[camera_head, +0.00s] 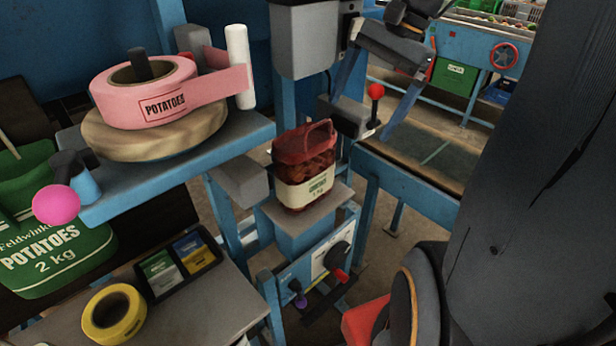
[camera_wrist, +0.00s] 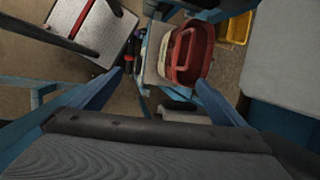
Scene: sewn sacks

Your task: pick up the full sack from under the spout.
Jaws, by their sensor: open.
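The full sack (camera_head: 304,168), dark red mesh with a white printed band and a handle loop on top, stands upright on a small grey platform (camera_head: 330,208). The grey spout housing (camera_head: 303,42) hangs above it. My gripper (camera_head: 362,120) is open and empty, its two blue fingers pointing down, to the right of the sack and above it. In the wrist view, the sack's red top (camera_wrist: 192,52) shows beyond my fingertips (camera_wrist: 160,78), nearer the right finger. The fingers appear apart from the sack.
A red-knobbed lever (camera_head: 376,92) stands just right of the sack. A blue shelf with a pink label roll (camera_head: 145,95) is at left. A bench with yellow tape (camera_head: 113,313) is in front. A conveyor (camera_head: 425,160) runs at right.

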